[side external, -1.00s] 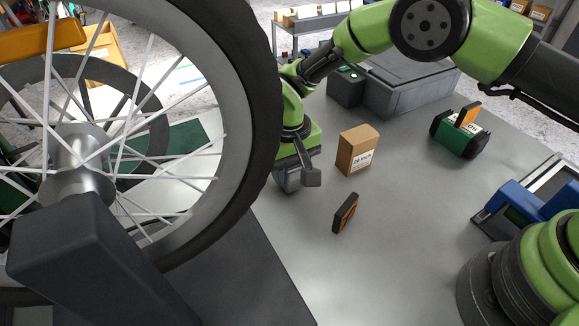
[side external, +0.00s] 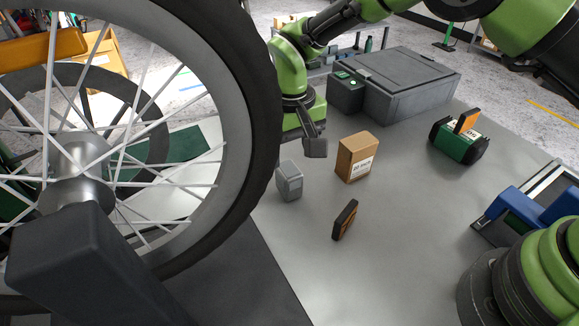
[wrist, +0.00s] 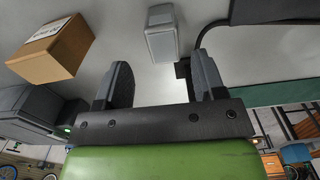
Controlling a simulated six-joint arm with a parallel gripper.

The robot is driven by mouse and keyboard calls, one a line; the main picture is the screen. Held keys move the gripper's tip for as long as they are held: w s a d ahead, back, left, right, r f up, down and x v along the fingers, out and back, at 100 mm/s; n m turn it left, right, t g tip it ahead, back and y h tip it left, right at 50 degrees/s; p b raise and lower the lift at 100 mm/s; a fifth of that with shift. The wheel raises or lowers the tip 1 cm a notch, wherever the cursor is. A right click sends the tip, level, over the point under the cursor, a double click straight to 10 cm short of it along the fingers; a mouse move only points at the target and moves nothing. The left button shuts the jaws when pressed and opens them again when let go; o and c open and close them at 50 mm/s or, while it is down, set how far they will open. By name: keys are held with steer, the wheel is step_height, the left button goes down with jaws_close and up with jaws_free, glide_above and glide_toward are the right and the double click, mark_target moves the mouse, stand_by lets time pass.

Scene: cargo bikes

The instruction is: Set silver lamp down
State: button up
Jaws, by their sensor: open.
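The silver lamp (side external: 289,181) is a small grey block standing on the grey table, just right of the big wheel's tyre in the side view. In the wrist view the lamp (wrist: 162,36) lies beyond the fingertips, roughly between them and clear of both. My gripper (wrist: 160,75) is open and empty. In the side view my gripper (side external: 312,148) is above and behind the lamp, apart from it, partly hidden by the wheel.
A cardboard box (side external: 357,157) stands right of the lamp, and a black and orange block (side external: 345,220) is in front. The wheel (side external: 262,130) rises close on the left. A grey case (side external: 410,82) and green-black box (side external: 460,138) stand behind. Table between them is clear.

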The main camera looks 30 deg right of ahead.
mark_target(291, 168)
steer(key=shift+r, duration=1.7)
steer(key=s+d+r+m+t+y, duration=0.15)
steer(key=s+d+r, duration=0.25)
steer(key=r, duration=0.5)
steer(key=s+d+r+m+t, duration=0.1)
steer(key=s+d+r+t, duration=0.15)
steer(key=d+r, duration=0.4)
steer(key=s+d+r+t, duration=0.1)
steer(key=s+r, duration=0.4)
steer(key=s, duration=0.4)
steer(key=shift+s+d, duration=0.3)
steer(key=shift+d, duration=0.1)
steer(key=shift+o, duration=0.5)
steer(key=s+d+f+m+t, duration=0.1)
steer(key=s+t, duration=0.1)
steer(key=s, duration=0.5)
steer(key=shift+d, duration=0.3)
steer(key=shift+y, duration=0.25)
